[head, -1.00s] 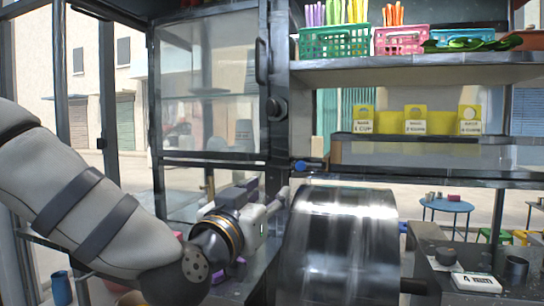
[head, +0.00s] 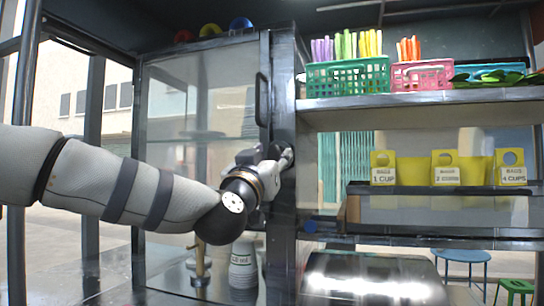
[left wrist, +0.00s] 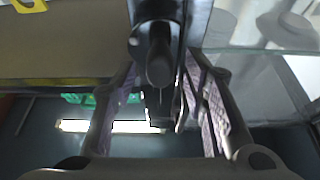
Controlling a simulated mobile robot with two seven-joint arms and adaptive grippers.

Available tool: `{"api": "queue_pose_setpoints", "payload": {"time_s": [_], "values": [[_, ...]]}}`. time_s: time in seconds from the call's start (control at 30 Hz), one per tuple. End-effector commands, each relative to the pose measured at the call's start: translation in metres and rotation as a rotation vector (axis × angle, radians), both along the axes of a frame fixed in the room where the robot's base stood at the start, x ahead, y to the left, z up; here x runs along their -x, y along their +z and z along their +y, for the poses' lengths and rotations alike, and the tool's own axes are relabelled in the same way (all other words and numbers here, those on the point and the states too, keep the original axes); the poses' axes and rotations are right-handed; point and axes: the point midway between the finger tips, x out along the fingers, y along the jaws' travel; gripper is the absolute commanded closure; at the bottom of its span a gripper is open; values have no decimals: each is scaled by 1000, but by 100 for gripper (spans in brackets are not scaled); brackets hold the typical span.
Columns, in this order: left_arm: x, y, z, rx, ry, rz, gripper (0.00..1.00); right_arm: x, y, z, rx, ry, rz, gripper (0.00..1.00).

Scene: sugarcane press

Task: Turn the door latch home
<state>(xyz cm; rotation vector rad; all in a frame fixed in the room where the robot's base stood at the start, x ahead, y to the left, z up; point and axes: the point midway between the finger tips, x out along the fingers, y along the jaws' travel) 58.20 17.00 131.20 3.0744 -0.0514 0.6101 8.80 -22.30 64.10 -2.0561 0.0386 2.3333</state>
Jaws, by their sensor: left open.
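The glass door (head: 200,100) with its dark frame stands at centre left in the head view, beside a dark post (head: 284,90). A dark vertical pull handle (head: 262,98) is on the door's right edge. My left gripper (head: 286,159) is at the post, level with the latch area, and it hides the latch in the head view. In the left wrist view the dark latch knob (left wrist: 160,62) lies between the two spread, purple-padded fingers of my left gripper (left wrist: 163,90). The gripper is open; I cannot tell whether a finger touches the knob. My right gripper is out of view.
A shelf (head: 420,108) with a green basket (head: 348,75) and a pink basket (head: 422,76) is at the right. Yellow bag cards (head: 446,168) stand below. A shiny metal drum (head: 370,285) is at the bottom.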

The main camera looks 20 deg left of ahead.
Motion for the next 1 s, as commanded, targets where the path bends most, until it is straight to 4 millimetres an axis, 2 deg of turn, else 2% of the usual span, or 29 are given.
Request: {"api": "queue_pose_setpoints", "payload": {"time_s": [0.3, 0.33, 0.5, 0.77, 1.0], "values": [[-6, 3, -1, 0, -1, -1, 60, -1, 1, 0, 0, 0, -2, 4], [-6, 3, -1, 0, -1, -1, 62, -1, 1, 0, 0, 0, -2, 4], [-6, 3, -1, 0, -1, -1, 100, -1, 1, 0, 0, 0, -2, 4], [-6, 3, -1, 7, -1, -1, 100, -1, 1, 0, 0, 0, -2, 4], [-6, 4, -1, 98, -1, 2, 100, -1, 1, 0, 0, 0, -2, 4]]}}
